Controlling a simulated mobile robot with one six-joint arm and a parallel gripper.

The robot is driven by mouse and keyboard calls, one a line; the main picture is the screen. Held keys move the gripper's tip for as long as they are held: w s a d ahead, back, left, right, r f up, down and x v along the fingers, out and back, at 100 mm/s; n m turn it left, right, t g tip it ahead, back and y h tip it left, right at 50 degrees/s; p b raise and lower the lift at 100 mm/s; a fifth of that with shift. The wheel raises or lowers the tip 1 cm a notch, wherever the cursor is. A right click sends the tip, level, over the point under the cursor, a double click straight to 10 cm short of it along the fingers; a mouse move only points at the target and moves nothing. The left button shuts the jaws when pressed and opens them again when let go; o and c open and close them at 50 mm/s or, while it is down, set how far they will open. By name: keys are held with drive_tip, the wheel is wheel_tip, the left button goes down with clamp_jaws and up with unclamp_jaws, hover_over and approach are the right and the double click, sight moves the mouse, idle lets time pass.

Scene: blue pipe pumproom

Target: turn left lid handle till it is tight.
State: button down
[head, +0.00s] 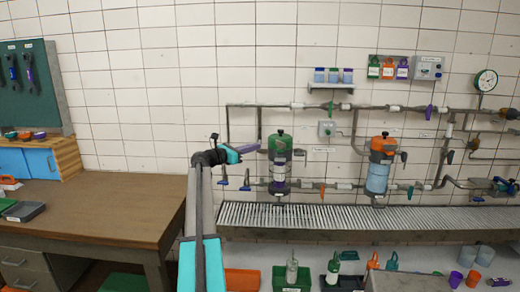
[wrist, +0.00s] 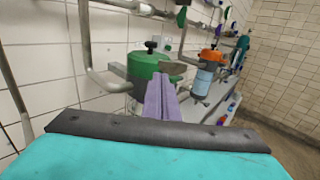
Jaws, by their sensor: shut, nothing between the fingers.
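The left canister has a green lid (head: 280,142) with a dark knob on top, and it stands in the pipework on the wall. The lid also shows in the wrist view (wrist: 145,63). A dark lid handle (head: 299,152) sticks out on its right side; a grey-olive handle (wrist: 173,68) shows just beyond my fingertips in the wrist view. My gripper (head: 258,147) has purple fingers, shut and empty. It points right, at the left side of the green lid in the head view. In the wrist view the fingertips (wrist: 160,78) overlap the lid's front; I cannot tell whether they touch it.
A second canister with an orange lid (head: 383,145) stands to the right. Grey pipes with coloured valve levers run around both, over a slatted grating (head: 340,217). A small shelf with jars (head: 331,85) hangs above. A wooden bench (head: 90,205) stands at the left.

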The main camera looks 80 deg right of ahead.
drive_tip(key=shift+b+v, duration=0.45)
drive_tip(key=shift+v, duration=1.9)
drive_tip(key=shift+w+d, duration=0.15)
